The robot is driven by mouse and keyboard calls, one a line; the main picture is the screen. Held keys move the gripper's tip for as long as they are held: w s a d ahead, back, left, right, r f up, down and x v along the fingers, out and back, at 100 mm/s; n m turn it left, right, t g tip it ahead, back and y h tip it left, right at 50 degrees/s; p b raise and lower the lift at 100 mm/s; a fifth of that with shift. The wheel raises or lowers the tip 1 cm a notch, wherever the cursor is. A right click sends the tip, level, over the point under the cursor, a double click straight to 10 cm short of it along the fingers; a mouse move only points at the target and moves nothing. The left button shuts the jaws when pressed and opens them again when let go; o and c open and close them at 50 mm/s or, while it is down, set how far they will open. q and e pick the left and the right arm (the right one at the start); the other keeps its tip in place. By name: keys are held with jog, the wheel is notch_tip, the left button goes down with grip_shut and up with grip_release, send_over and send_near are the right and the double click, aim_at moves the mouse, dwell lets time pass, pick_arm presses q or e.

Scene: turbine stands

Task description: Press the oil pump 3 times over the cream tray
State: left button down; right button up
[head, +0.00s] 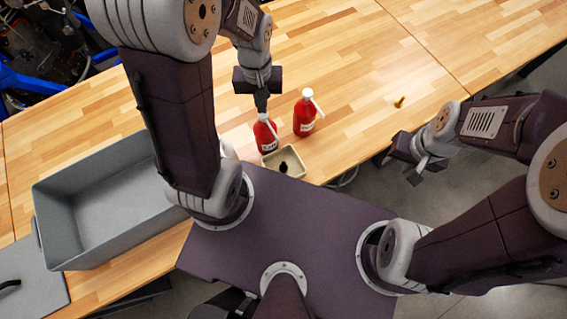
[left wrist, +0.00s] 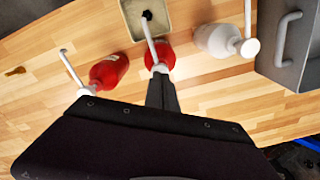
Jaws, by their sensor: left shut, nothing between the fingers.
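The cream tray (head: 299,172) sits near the table's front edge with a dark patch inside; it also shows at the top of the left wrist view (left wrist: 165,29). A red pump bottle (head: 265,137) stands upright behind the tray, its spout pointing over it. My left gripper (head: 262,106) is shut and empty, fingers pointing down right at this bottle's pump top; I cannot tell whether they touch. A second red pump bottle (head: 304,118) stands to the right. The labels are too small to read. My right gripper (head: 417,172) hangs past the table's front edge, its finger opening unclear.
A white pump bottle (left wrist: 216,40) stands beside the red one, mostly hidden by my left arm in the head view. A large grey bin (head: 90,190) fills the table's left. A small brass-coloured piece (head: 399,102) lies to the right. The table behind the bottles is clear.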

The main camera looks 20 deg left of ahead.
pick_arm(q)
jog(key=shift+f, duration=0.15)
jog(key=shift+f+b, duration=1.15)
jog(key=shift+f, duration=0.2)
jog(key=shift+r, duration=0.15)
notch_tip(320, 180, up, 2)
jog(key=shift+p, duration=1.15)
